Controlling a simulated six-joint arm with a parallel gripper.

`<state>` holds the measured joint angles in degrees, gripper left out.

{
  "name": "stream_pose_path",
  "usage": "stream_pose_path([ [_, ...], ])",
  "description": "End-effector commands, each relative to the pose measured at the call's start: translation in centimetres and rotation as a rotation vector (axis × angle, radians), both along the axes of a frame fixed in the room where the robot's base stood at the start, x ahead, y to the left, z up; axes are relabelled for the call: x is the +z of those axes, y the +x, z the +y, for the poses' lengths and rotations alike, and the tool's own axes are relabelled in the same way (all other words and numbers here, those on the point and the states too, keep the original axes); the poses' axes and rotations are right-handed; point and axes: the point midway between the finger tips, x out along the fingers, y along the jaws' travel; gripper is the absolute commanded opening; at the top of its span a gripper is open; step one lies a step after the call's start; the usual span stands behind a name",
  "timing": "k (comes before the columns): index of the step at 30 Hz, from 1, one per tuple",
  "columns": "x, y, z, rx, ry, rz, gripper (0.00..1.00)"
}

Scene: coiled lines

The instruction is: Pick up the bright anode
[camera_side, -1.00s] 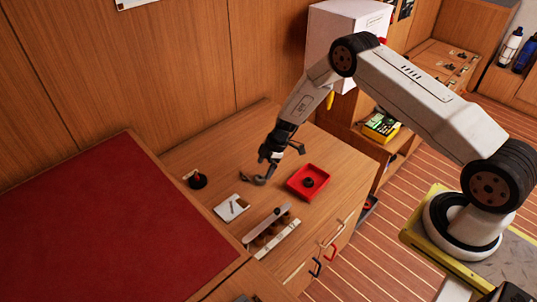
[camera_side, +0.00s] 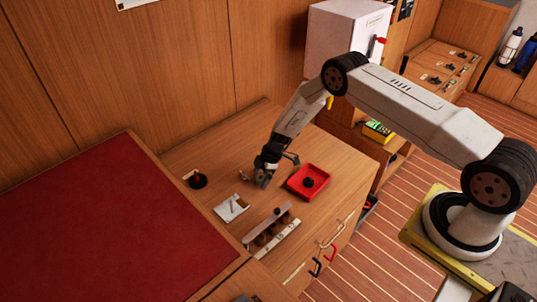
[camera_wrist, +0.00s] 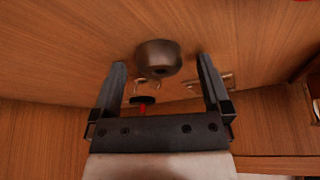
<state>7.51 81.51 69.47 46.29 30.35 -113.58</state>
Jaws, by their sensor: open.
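A dull grey, rounded metal piece, which looks like the anode (camera_wrist: 158,56), lies on the wooden top in the wrist view, with a dark hole in its near face. My gripper (camera_wrist: 160,62) is open, with one finger on either side of the piece and a gap at each side. In the side view my gripper (camera_side: 262,183) is low over the wooden top, left of the red tray, and hides most or all of the piece. I cannot tell whether the fingers touch the top.
A small metal fitting (camera_side: 243,175) lies just left of my gripper. A black round base with a red part (camera_side: 197,180) stands further left. A white pad (camera_side: 231,208) and a rack (camera_side: 271,232) lie nearer the front. The red tray (camera_side: 308,195) holds a black ring.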

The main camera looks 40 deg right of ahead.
Motion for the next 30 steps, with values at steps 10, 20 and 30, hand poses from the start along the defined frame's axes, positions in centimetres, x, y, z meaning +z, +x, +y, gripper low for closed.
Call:
stream_pose_path([
  [10,0.0,0.0,0.0,0.0,0.0,0.0,0.16],
  [20,0.1,0.0,0.0,0.0,0.0,-0.001,0.0],
  [30,1.3,0.1,0.0,0.0,0.001,-0.001,0.0],
])
